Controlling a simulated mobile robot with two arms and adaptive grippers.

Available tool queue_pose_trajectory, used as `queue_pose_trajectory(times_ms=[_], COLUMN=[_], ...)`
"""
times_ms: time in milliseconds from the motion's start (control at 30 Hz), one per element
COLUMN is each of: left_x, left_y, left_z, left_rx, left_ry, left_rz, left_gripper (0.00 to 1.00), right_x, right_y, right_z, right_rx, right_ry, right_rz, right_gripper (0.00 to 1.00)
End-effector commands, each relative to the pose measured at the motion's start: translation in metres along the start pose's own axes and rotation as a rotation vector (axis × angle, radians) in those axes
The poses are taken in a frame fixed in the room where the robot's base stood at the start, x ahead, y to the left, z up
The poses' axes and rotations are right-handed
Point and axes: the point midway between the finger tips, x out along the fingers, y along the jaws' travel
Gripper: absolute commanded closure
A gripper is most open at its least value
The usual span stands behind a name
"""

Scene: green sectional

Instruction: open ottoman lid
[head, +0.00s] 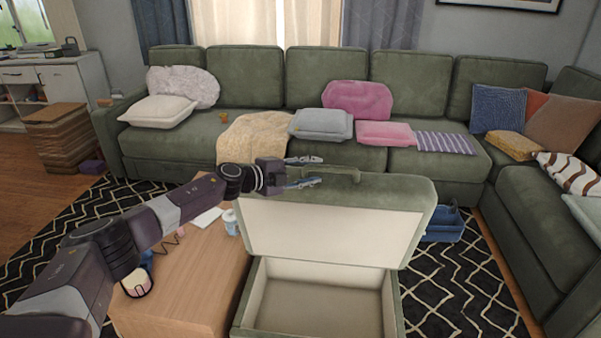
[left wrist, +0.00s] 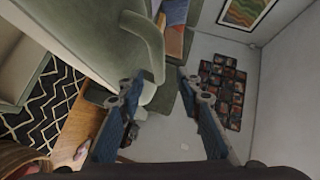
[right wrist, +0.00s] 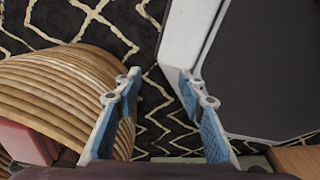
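The green ottoman stands open in the head view. Its lid (head: 325,225) is tilted up, with the cream underside facing me. Its box (head: 318,300) is open below and looks empty.
A wooden table (head: 190,275) stands left of the ottoman, under my left arm. A green sectional sofa (head: 400,160) runs behind and to the right. A blue caddy (head: 445,225) sits on the rug at right. A ribbed wooden object (right wrist: 65,90) is left of my right gripper.

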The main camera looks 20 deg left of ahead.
Motion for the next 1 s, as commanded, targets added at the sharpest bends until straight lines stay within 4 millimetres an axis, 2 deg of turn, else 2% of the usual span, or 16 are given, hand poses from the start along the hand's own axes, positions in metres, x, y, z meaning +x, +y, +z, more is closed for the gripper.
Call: queue_pose_trajectory(times_ms=[200, 400, 900, 1000], left_x=[-0.029, -0.042, -0.043, -0.039], left_y=[0.0, 0.0, -0.001, 0.003], left_z=[0.0, -0.001, -0.002, -0.008], left_rx=[0.0, -0.001, 0.0, -0.009], left_ry=[0.001, 0.002, 0.002, 0.007], left_rz=[0.0, 0.0, -0.001, -0.007], left_gripper=[0.68, 0.68, 0.68, 0.68], right_x=[0.0, 0.0, 0.0, 0.0], right_y=[0.0, 0.0, 0.0, 0.0], right_z=[0.0, 0.0, 0.0, 0.0], right_rx=[0.0, 0.0, 0.0, 0.0], right_ry=[0.0, 0.0, 0.0, 0.0], right_rz=[0.0, 0.0, 0.0, 0.0], right_gripper=[0.63, 0.63, 0.63, 0.63])
